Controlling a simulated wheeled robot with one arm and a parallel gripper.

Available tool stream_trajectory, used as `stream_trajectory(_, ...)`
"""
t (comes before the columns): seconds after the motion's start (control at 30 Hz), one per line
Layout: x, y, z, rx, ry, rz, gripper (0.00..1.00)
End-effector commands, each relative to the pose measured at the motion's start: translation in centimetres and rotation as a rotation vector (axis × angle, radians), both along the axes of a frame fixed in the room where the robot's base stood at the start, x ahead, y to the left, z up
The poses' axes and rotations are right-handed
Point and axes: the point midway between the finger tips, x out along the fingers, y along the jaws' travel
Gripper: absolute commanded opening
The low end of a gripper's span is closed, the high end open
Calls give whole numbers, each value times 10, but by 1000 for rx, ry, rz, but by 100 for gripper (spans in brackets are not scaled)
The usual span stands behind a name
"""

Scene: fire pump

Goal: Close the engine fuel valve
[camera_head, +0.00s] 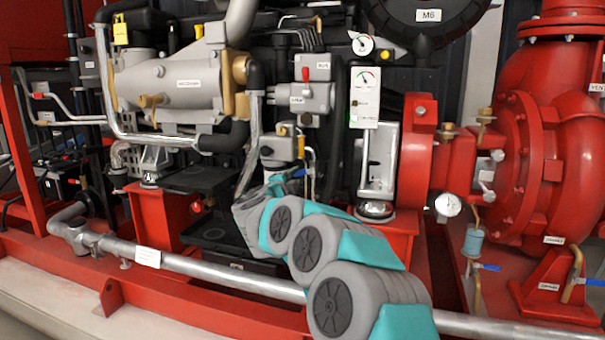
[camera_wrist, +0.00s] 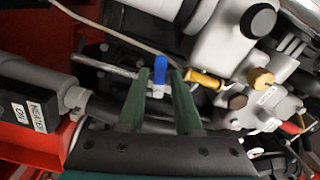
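A small valve with a blue lever handle (camera_wrist: 160,68) shows in the wrist view, just past my fingertips, on a thin metal pipe; it is probably the engine fuel valve, but no label on it is readable. My gripper (camera_wrist: 160,78) is open, its two green fingers pointing towards the valve. The blue handle appears in the gap between the tips, and I cannot tell whether they touch it. In the head view, a bit of blue handle (camera_head: 299,173) shows just above my arm's far end, where my fingers cannot be clearly made out.
Yellow-handled fitting (camera_wrist: 203,79) lies close right of my fingers, by a white filter-like body (camera_wrist: 200,28). A labelled heater cylinder (camera_wrist: 28,105) is at left. In the head view, a silver pipe (camera_head: 200,270) and a gauge panel (camera_head: 366,98) flank my arm. Other blue levers (camera_head: 489,267) are far right.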

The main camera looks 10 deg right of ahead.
Motion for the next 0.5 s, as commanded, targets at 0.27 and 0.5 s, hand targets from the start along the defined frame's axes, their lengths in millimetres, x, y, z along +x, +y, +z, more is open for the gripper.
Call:
stream_trajectory(0.27,30,-19,0,-1,1,0,34)
stream_trajectory(0.5,52,-31,0,-2,2,2,34)
